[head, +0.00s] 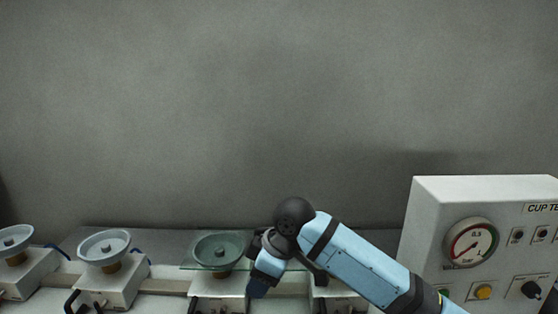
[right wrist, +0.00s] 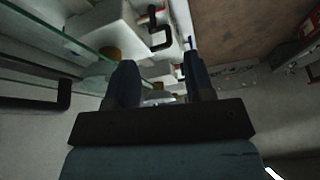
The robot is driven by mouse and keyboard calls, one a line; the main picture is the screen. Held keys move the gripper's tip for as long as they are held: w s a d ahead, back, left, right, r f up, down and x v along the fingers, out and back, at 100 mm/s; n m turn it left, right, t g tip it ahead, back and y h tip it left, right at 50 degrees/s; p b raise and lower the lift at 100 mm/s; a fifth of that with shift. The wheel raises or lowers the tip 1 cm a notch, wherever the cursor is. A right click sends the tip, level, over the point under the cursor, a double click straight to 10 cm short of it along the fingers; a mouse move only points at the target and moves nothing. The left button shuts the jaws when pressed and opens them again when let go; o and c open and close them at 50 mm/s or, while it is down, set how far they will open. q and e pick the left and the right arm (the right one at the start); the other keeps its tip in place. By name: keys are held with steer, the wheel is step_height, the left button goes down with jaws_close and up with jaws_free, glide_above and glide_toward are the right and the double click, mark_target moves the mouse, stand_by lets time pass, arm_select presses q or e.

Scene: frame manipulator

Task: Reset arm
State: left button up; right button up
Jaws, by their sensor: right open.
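My right arm comes in from the lower right in the head view. Its gripper (head: 259,283) hangs pointing down in front of the glass-topped station, near a white base block. In the right wrist view the two dark fingers of the right gripper (right wrist: 160,80) stand apart with a gap between them, and nothing is held between them. A glass plate (head: 190,254) lies over a grey cup (head: 218,251) just left of the gripper. The glass edge also shows in the right wrist view (right wrist: 50,35). My left gripper is not in view.
Two more grey cups on white bases stand to the left, one nearer (head: 104,247) and one at the far left (head: 15,241). A white control box (head: 430,215) with a gauge and buttons stands at the right. A grey wall fills the back.

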steer(key=s+d+f+m+t+y, duration=0.2)
steer(key=s+d+f+m+t, duration=0.15)
steer(key=f, duration=0.65)
steer(key=s+d+f+m+t+y, duration=0.2)
steer(key=s+f+m, duration=0.2)
steer(key=f, duration=0.6)
steer(key=s+d+f+m+t+h, duration=0.2)
steer(key=s+d+f, duration=0.3)
steer(key=s+d, duration=0.4)
steer(key=s+d+f+m+t+h, duration=0.3)
steer(key=s+d+f, duration=0.3)
steer(key=s+d, duration=0.3)
steer(key=shift+s+f+h, duration=0.3)
steer(key=shift+s, duration=0.2)
